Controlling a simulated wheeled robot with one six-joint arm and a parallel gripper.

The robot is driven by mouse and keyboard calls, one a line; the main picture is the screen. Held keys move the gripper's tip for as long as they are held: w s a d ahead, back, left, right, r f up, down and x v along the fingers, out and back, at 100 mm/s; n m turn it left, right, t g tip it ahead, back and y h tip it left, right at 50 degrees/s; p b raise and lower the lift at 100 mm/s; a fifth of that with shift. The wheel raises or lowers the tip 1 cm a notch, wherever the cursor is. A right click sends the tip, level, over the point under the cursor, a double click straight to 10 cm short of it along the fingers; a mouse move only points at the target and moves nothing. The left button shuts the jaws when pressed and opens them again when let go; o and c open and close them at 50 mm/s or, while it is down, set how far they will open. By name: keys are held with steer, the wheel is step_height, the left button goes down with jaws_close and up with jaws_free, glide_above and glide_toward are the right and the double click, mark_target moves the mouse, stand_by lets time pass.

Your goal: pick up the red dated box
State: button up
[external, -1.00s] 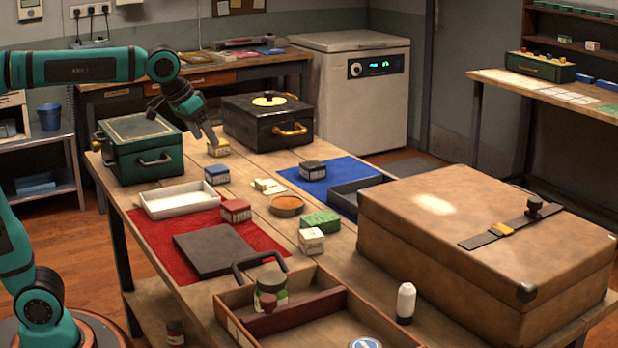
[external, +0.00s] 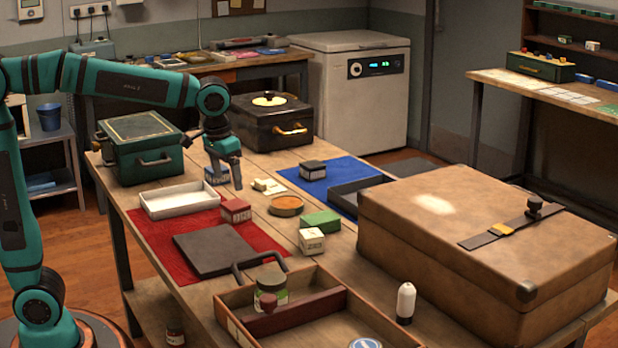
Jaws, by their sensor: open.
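The red dated box (external: 236,210) is a small box with a pale printed label on its side. It sits on the right edge of the red mat (external: 168,265), beside the white tray. My gripper (external: 231,185) is open and points down just behind and above the red box, apart from it. The gripper partly covers the small blue box (external: 215,176) behind it. The small yellow box at the back is hidden behind my gripper.
Near the red box are a white tray (external: 150,207), a dark slab (external: 218,251), an orange round dish (external: 286,209), a green box (external: 321,221) and a cream box (external: 311,241). A large brown case (external: 420,255) fills the right side. A green case (external: 140,165) stands back left.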

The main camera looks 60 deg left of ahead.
mark_target(235, 204)
steer(key=f, duration=0.4)
steer(key=shift+w+f, duration=0.2)
steer(key=shift+w, duration=0.15)
steer(key=shift+w+a+f, duration=0.1)
steer(key=shift+w+f, duration=0.15)
steer(key=shift+f, duration=0.6)
steer(key=shift+w+f, duration=0.2)
steer(key=shift+f, duration=0.6)
steer(key=shift+w+a+f, duration=0.1)
steer(key=shift+w+f, duration=0.15)
steer(key=shift+f, duration=0.6)
steer(key=shift+c, duration=0.4)
steer(key=c, duration=1)
